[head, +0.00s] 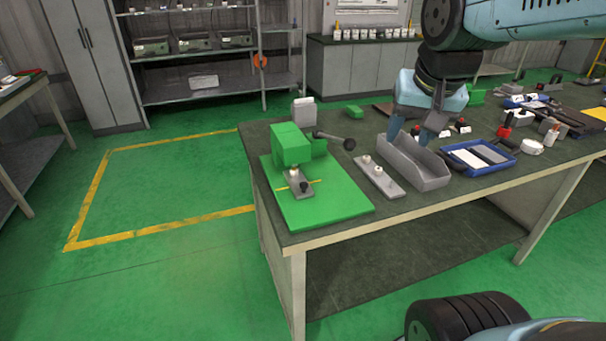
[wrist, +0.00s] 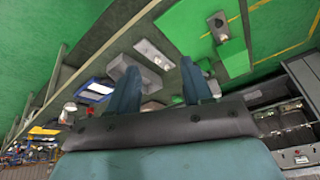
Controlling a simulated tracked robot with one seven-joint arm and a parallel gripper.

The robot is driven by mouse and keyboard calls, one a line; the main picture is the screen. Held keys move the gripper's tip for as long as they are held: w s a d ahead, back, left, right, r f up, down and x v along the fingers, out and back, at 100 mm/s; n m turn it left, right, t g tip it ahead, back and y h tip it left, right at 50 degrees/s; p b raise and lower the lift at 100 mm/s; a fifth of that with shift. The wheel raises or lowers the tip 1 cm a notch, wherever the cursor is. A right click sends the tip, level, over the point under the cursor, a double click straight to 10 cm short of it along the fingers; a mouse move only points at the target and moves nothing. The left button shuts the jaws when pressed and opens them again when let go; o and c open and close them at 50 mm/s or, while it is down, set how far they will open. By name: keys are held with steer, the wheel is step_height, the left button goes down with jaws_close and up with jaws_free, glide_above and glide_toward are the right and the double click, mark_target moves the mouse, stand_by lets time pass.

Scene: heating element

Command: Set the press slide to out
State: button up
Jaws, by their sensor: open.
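The green press (head: 290,147) stands on a green base plate (head: 335,200) at the near left end of the bench. A lever with a dark ball end (head: 349,143) sticks out to the right. My gripper (head: 414,133) is open and empty above the bench, behind the grey tray and well right of the press. In the wrist view my gripper (wrist: 162,88) shows two parted fingers, with the slide (wrist: 221,27) beyond them.
A grey open tray (head: 428,183) and a flat grey plate with small knobs (head: 379,180) lie between my gripper and the press. A blue tray (head: 480,170) and tools lie to the right. A white-grey box (head: 304,111) stands behind the press.

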steer(key=w+a+f+m+g, duration=0.25)
steer(key=w+a+m, duration=0.4)
steer(key=w, duration=0.55)
steer(key=m+g, duration=0.2)
steer(key=m, duration=0.4)
glide_toward(304, 183)
step_height(304, 183, down, 9)
steer(key=shift+w+r, duration=0.1)
steer(key=shift+w, duration=0.05)
jaws_close()
